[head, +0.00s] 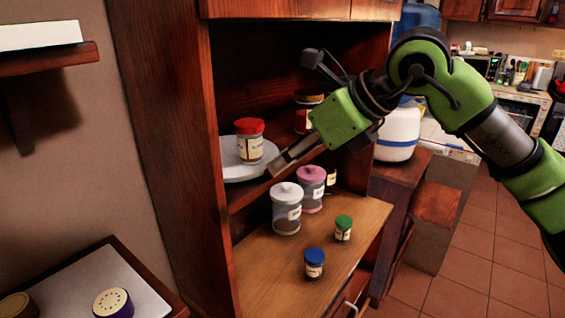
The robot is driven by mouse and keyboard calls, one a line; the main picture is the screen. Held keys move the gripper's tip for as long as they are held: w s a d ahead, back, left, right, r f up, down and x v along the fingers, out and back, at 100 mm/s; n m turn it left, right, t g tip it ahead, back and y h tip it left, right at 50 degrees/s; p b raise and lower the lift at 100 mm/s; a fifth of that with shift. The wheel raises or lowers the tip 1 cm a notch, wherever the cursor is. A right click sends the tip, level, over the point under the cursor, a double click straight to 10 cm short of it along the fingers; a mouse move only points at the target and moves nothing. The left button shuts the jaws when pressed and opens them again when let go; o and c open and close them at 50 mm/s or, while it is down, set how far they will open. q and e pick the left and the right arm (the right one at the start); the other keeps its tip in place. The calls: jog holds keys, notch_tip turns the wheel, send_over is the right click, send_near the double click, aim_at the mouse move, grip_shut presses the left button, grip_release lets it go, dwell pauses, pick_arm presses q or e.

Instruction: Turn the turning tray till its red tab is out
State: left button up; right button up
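The turning tray (236,175) is a white round disc on the cupboard shelf, its right part hidden behind my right gripper. A jar with a red lid (249,141) stands on it. Another jar with a dark orange lid (304,97) is farther back on the right, partly covered by my gripper. I see no red tab on the tray's visible rim. My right gripper (274,166) reaches in from the right with its fingers together, their tips at the tray's right front edge. I cannot tell if they touch it. My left gripper is out of view.
Below the shelf, a wooden counter holds a white-lidded canister (286,211), a pink-lidded canister (311,188), a green-lidded jar (343,228) and a blue-lidded jar (314,263). The cupboard's side wall (170,130) bounds the left. Tiled floor is clear at right.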

jog(key=v, duration=0.9)
jog(key=shift+s+d, duration=0.1)
